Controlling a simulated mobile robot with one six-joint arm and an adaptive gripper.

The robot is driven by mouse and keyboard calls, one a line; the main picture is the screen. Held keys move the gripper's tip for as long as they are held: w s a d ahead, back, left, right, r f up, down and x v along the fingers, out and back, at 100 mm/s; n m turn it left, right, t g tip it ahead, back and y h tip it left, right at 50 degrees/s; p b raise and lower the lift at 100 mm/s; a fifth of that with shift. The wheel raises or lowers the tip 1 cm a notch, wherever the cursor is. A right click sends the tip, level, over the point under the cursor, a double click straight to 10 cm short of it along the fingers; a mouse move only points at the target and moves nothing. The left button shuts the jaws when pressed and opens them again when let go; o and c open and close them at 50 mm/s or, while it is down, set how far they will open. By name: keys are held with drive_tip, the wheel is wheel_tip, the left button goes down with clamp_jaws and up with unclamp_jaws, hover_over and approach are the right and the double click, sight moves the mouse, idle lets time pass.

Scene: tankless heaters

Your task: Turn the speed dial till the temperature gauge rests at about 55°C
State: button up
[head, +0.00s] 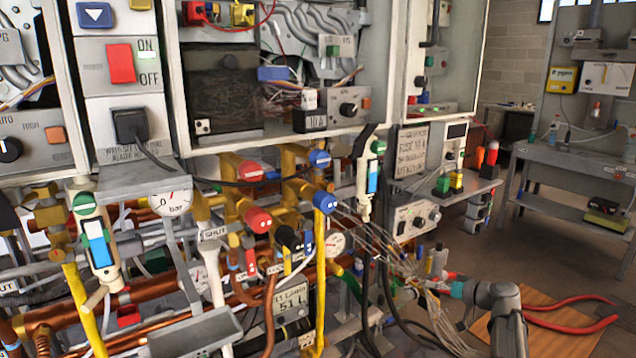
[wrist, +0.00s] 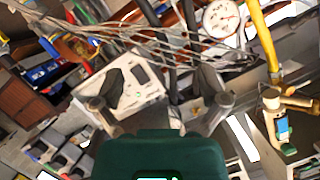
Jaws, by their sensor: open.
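In the head view my gripper (head: 440,288) is at lower right, partly lost among loose cables. A grey box with dark round knobs (head: 420,221) stands at centre right; its lettering is too small to read. Another black dial (head: 348,108) is on the heater front. I cannot tell which is the speed dial. A round white gauge (head: 335,243) sits among the pipes, and a white gauge (wrist: 221,18) shows in the wrist view; their readings are unclear.
A pressure gauge marked bar (head: 174,203) hangs at left. Brass and copper pipes with coloured valves crowd the left and centre. Loose pale wires (head: 385,255) hang near my gripper. A grey workbench (head: 560,165) stands at right, with open floor before it.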

drive_tip(key=s+a+f+g+h, duration=0.2)
drive_tip(key=s+a+f+g, duration=0.5)
drive_tip(key=a, duration=0.5)
drive_tip(key=s+a+f+m+g+h, duration=0.1)
drive_tip(key=s+a+f+g+h, duration=0.2)
drive_tip(key=s, duration=0.4)
drive_tip(key=s+a+f+m+g+h, duration=0.1)
drive_tip(key=s+f+m+h, duration=0.15)
drive_tip(key=s+h, duration=0.35)
wheel_tip(320, 180, up, 24)
drive_tip(key=s+y+p, duration=0.1)
drive_tip(key=p, duration=2.4)
drive_tip(key=shift+n, duration=0.45)
idle(1.5)
